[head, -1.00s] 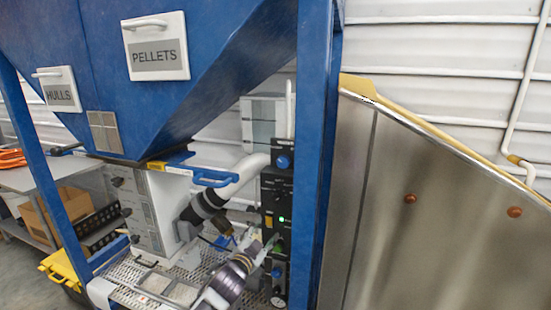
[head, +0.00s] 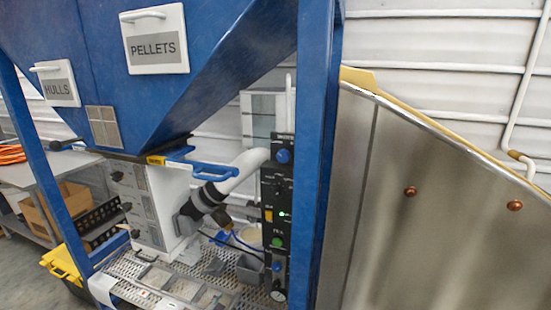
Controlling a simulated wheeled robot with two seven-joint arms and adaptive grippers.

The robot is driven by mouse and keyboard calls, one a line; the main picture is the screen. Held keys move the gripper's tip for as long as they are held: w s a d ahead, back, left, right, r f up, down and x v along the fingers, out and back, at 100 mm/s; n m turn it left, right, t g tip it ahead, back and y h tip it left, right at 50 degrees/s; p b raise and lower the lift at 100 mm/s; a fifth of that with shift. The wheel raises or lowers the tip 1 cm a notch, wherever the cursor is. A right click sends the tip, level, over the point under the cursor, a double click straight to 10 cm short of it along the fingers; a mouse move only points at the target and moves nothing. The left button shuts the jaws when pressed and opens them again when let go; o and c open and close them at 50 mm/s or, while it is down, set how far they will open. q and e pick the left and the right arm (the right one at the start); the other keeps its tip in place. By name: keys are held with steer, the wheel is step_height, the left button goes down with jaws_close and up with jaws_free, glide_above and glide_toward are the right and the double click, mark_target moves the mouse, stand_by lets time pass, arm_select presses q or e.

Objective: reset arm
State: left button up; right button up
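Neither of my arms nor grippers shows in the head view now. The black control panel (head: 278,190) stands upright behind the right blue post of the hopper frame. It carries a blue knob (head: 283,156), a small lit indicator and a green button (head: 277,242). The blue hopper (head: 215,70) hangs above, with white plates marked PELLETS (head: 155,40) and HULLS (head: 56,82).
A blue post (head: 318,150) stands right of the panel, beside a large metal sheet wall (head: 450,220). A white pipe (head: 238,172), a blue handle (head: 205,172) and a perforated tray (head: 135,282) lie left of it. A yellow-lidded bin (head: 62,262) stands at lower left.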

arm_select(q)
steer(key=s+a+f+n+g+y, duration=0.1)
steer(key=s+a+f+g, duration=0.25)
steer(key=s+f, duration=0.85)
steer(key=s+a+f+n+g+y, duration=0.15)
steer(key=s+a+f, duration=0.25)
steer(key=s+f, duration=0.85)
steer(key=s+f+g+b, duration=0.1)
steer(key=s+f, duration=0.5)
steer(key=s, duration=1.1)
steer(key=s+d+f+n+g+b, duration=0.1)
steer(key=s+f+g, duration=0.3)
steer(key=s, duration=1.4)
steer(key=shift+s+d+f+h, duration=0.3)
steer(key=shift+f+h, duration=0.05)
steer(key=shift+f, duration=0.5)
steer(key=shift+s, duration=0.1)
